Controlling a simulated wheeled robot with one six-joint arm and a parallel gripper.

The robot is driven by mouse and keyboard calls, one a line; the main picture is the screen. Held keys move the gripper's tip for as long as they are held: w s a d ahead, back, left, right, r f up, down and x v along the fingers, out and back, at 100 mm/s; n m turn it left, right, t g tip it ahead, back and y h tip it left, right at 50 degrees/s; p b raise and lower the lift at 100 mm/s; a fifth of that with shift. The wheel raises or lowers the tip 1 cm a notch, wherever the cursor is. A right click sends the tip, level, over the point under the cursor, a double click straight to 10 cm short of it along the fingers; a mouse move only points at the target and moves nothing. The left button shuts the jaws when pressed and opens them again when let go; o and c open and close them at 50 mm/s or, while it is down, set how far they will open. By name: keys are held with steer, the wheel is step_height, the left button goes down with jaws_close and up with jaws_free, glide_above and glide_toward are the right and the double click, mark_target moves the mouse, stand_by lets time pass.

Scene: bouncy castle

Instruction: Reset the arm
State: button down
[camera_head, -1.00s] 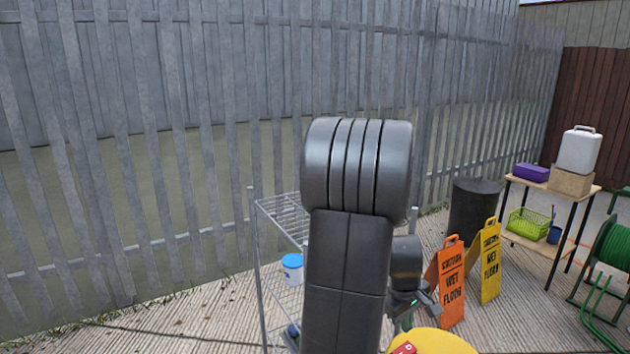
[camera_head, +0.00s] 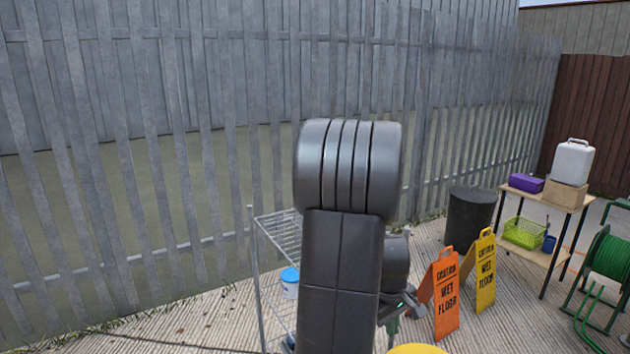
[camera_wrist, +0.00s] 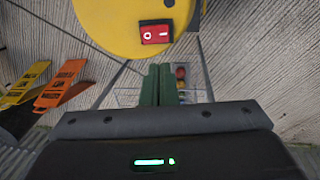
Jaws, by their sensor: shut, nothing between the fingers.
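My arm stands upright in the middle of the head view and hides much of the wire rack behind it. My gripper (camera_head: 410,305) shows partly at the right of the arm, low in the picture. In the wrist view, its two green fingers (camera_wrist: 157,86) lie together, shut and empty. A yellow round thing with a red rocker switch (camera_wrist: 155,34) is at the top of the wrist view, just beyond the fingertips. I cannot tell how far apart they are. Its yellow top (camera_head: 417,349) also shows at the bottom edge of the head view.
A wire rack (camera_head: 282,228) with a blue-lidded tub (camera_head: 289,283) stands behind my arm. Orange (camera_head: 446,295) and yellow (camera_head: 485,270) wet-floor signs stand to the right, near a dark bin (camera_head: 470,217). A wooden table (camera_head: 540,193) and green hose reel (camera_head: 608,257) are farther right. A metal fence (camera_head: 200,150) runs behind.

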steer(key=shift+w+d+f, duration=0.1)
steer(key=shift+d+f, duration=0.1)
steer(key=shift+f, duration=0.75)
steer(key=shift+w+d+f, duration=0.1)
steer(key=shift+d+f, duration=0.05)
steer(key=shift+f, duration=0.75)
steer(key=shift+b, duration=0.3)
